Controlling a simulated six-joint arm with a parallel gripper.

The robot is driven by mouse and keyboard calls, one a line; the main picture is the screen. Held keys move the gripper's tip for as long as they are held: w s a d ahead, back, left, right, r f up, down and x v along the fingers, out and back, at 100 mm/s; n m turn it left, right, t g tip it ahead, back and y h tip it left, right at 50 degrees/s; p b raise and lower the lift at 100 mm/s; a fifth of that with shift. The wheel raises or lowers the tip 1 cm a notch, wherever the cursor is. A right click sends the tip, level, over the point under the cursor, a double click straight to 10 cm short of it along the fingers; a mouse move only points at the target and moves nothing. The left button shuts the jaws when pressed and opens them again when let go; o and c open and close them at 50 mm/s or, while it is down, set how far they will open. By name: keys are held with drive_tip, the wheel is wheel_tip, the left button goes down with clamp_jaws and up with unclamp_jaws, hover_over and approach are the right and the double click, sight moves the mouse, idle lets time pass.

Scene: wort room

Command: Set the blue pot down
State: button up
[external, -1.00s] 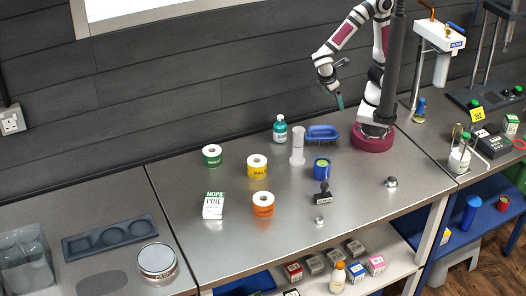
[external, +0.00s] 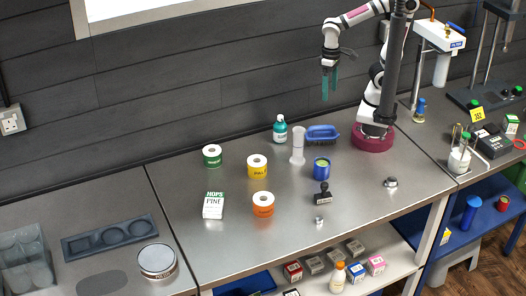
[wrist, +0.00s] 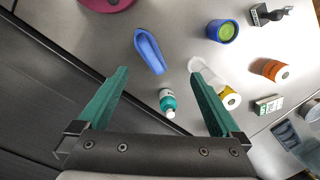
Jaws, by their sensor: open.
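The blue pot (external: 321,169) stands upright on the steel bench, right of the white cylinder, with a green-yellow top. It also shows in the wrist view (wrist: 223,32) near the top, beyond my fingertips and apart from them. My gripper (external: 329,87) hangs high above the back of the bench, with its teal fingers pointing down. In the wrist view its two fingers (wrist: 160,72) are spread wide with nothing held between them.
Yellow (external: 257,168), orange (external: 263,206) and green (external: 212,157) label rolls stand left. Bare bench lies at front right.

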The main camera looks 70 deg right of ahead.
drive_tip(key=a+f+n, duration=0.2)
drive_tip(key=a+n, duration=0.3)
drive_tip(key=a, duration=0.6)
drive_tip(key=n+h, duration=0.1)
drive_tip(key=n, duration=0.1)
hover_over(322, 163)
drive_tip(key=a, duration=0.2)
drive_tip(key=f, duration=0.1)
drive_tip(key=shift+t, duration=0.3)
drive_tip(key=f, duration=1.6)
drive_tip(key=shift+s+a, duration=0.2)
drive_tip(key=shift+s, duration=0.1)
clamp_jaws()
